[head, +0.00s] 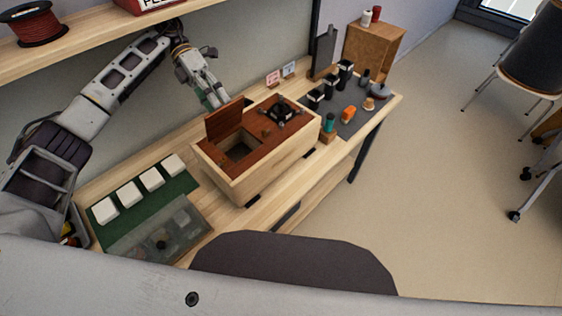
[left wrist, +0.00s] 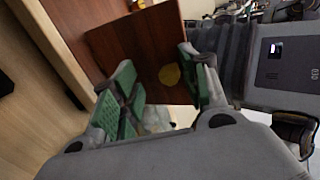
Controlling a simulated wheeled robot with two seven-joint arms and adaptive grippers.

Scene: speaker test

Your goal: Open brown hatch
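The wooden box (head: 262,173) stands on the workbench with a red-brown top. The brown hatch (head: 224,119) on its left part stands raised, roughly upright, above a dark square opening (head: 240,151). My left gripper (head: 219,101) is just behind the raised hatch, near its upper edge. In the left wrist view my left gripper (left wrist: 157,66) has its green-padded fingers apart, with the brown panel (left wrist: 145,50) showing beyond and between them. A yellow round spot (left wrist: 169,75) shows on the panel. I cannot tell whether a finger touches the hatch. My right gripper is not in view.
A black device (head: 281,112) sits on the box top. Left are a green mat (head: 130,219) with several white blocks and a clear-lidded tray (head: 165,240). Right is a dark mat (head: 350,127) with small items. A chair back (head: 290,262) stands in front. A shelf (head: 85,42) overhangs.

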